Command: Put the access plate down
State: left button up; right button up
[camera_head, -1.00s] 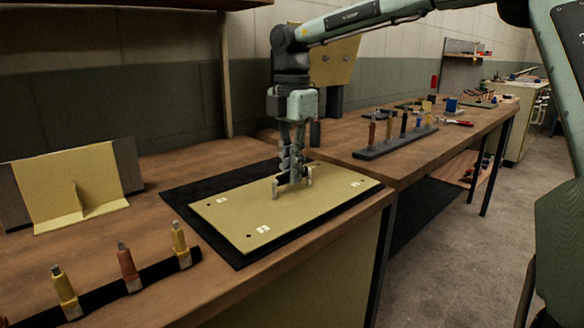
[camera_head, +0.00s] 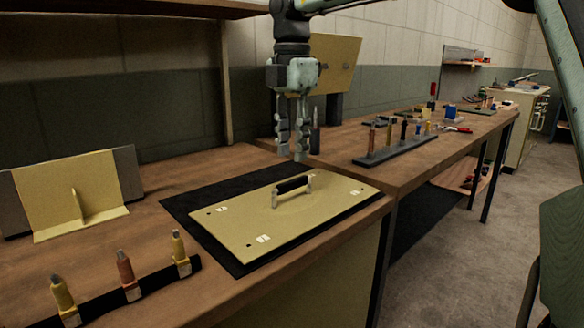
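The access plate (camera_head: 310,213) is a flat yellow-tan panel with small corner holes, white marks and a dark-gripped handle (camera_head: 292,186) on top. It lies flat on a black mat (camera_head: 187,203) on the wooden bench. My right gripper (camera_head: 297,157) hangs pointing down above and behind the handle, clear of it. Its fingers are apart with nothing between them. My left gripper is not in the view.
A black rack with several upright tools (camera_head: 125,270) stands at the front left. A yellow angled panel (camera_head: 70,188) stands at the back left. A grey tool rack (camera_head: 395,150) sits on the bench to the right. Bare wood lies left of the mat.

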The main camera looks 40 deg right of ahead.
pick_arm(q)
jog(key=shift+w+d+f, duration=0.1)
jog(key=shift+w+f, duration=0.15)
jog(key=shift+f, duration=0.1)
pick_arm(e)
notch_tip(320, 180, up, 5)
jog(key=shift+r, duration=0.2)
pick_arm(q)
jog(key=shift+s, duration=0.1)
